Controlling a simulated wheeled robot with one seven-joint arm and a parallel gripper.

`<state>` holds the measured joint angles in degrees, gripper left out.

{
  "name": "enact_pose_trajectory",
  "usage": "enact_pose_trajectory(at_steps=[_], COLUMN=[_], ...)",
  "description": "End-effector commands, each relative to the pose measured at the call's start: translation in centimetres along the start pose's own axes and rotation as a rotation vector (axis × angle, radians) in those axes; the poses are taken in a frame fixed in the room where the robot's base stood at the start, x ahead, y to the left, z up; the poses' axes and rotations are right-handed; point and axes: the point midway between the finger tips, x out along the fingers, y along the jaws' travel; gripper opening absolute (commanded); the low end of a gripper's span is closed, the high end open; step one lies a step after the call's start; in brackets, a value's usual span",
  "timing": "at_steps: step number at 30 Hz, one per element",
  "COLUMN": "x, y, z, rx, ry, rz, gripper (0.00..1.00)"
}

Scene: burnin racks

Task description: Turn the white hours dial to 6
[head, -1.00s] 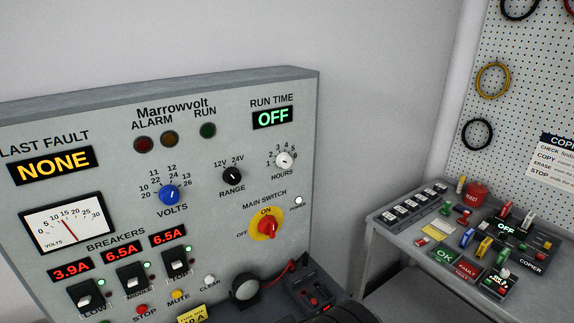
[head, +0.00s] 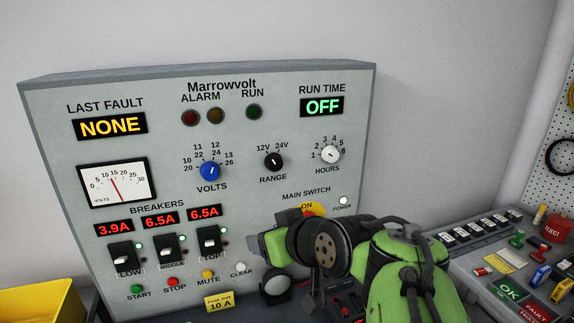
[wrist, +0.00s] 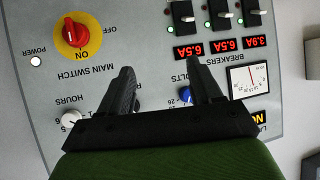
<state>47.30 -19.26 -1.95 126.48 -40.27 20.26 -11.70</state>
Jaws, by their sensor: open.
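The white hours dial (head: 330,155) is at the upper right of the grey panel in the head view, under the RUN TIME display (head: 322,106), which reads OFF. Numbers 1 to 6 arc over it; its pointer is too small to read surely. In the wrist view the panel is upside down and the dial (wrist: 70,120) shows at lower left, beside the left finger and partly cut off by the gripper body. My gripper (wrist: 163,82) is open and empty, with its fingers apart in front of the panel. Nothing shows it touching the dial.
The red main switch (wrist: 75,32) is near my gripper. The black range dial (head: 273,161) and blue volts dial (head: 210,171) are left of the hours dial. Breakers (head: 166,250) are lower left. A bench with buttons (head: 508,262) stands at right.

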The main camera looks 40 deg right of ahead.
Motion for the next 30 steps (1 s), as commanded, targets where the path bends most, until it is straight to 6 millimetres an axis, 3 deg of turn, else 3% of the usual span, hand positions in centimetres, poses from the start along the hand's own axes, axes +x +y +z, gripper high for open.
enact_pose_trajectory(at_steps=[8, 11, 16, 19, 22, 30], x=[0.0, -1.2, -5.4, -7.1, -7.0, -2.0], y=[7.8, 11.8, 18.6, 20.2, 20.5, 21.8], z=[-1.8, -2.3, -2.0, -1.9, -2.5, -5.9], rx=[0.033, 0.042, 0.047, 0.042, 0.039, 0.039], ry=[0.202, 0.308, 0.502, 0.560, 0.571, 0.568], rz=[0.074, 0.119, 0.216, 0.244, 0.243, 0.238], gripper=[0.64, 0.64, 0.64, 0.64, 0.64, 0.64])
